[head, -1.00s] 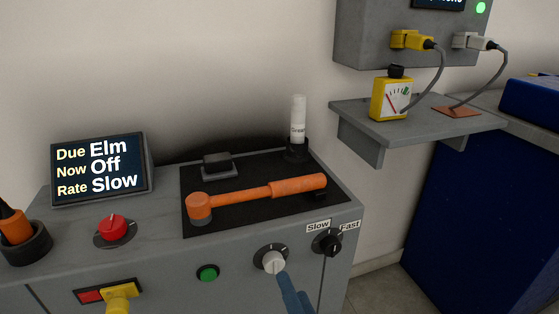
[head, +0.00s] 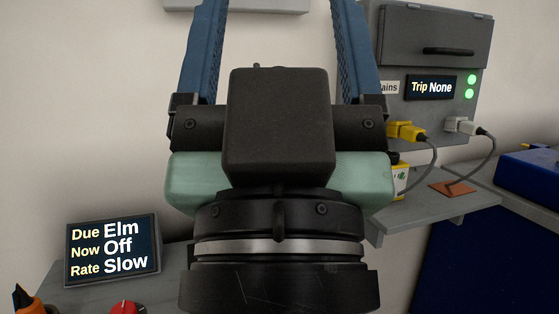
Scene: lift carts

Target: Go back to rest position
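My gripper (head: 265,40) fills the middle of the head view, raised in front of the wall with its blue fingers pointing up. The fingers stand wide apart with nothing between them, so it is open and empty. The gripper's body and wrist hide most of the grey bench, including the place where the orange tool and the knobs showed before. The display (head: 112,248) at the lower left reads Due Elm, Now Off, Rate Slow.
A grey wall box (head: 435,30) at the right has a small screen (head: 430,87) reading Trip None and two green lights. Yellow and white plugs sit below it. A shelf (head: 425,208) holds a partly hidden yellow meter (head: 400,178). A red knob (head: 127,308) shows at the bottom edge.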

